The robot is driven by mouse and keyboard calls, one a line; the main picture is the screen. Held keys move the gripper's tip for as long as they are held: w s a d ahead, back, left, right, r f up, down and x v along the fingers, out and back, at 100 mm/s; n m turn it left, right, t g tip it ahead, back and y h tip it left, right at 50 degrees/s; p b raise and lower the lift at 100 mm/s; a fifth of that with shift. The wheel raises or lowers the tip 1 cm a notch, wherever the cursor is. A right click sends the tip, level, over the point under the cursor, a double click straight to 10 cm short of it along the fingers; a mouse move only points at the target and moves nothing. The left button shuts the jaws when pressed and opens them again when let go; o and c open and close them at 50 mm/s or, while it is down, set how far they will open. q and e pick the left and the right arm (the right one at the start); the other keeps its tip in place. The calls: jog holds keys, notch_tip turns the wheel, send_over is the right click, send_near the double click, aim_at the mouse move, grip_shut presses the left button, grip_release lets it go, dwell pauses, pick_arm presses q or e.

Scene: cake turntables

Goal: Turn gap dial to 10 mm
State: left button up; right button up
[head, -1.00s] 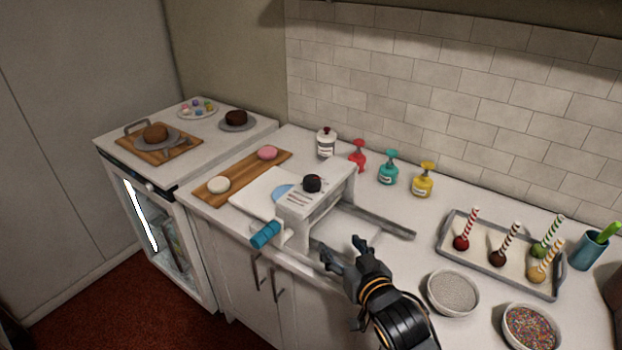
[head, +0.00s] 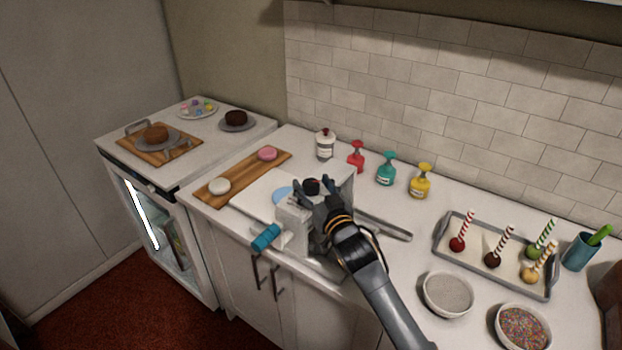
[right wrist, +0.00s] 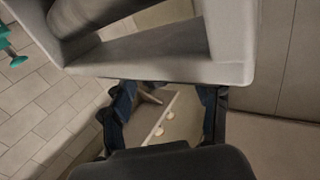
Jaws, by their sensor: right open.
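The white dough sheeter (head: 293,215) stands on the counter with a blue crank handle (head: 266,237) at its front left. Its dark gap dial (head: 312,186) is on the top, partly hidden by my right gripper. My right gripper (head: 313,194) is over the sheeter's top, its open fingers at the near side of the dial; I cannot tell whether they touch it. In the right wrist view, the fingers (right wrist: 168,95) are apart, and the sheeter's frame and roller (right wrist: 150,55) fill the top. The dial's scale is too small to read. My left gripper is not in view.
A wooden board (head: 240,176) with a white and a pink disc lies left of the sheeter. Red, teal (head: 386,170) and yellow bottles stand behind. A tray of cake pops (head: 440,235) and two bowls (head: 447,295) are at right.

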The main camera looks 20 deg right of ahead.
jog(key=shift+w, duration=0.8)
jog(key=c, duration=1.2)
jog(key=shift+y+p, duration=0.3)
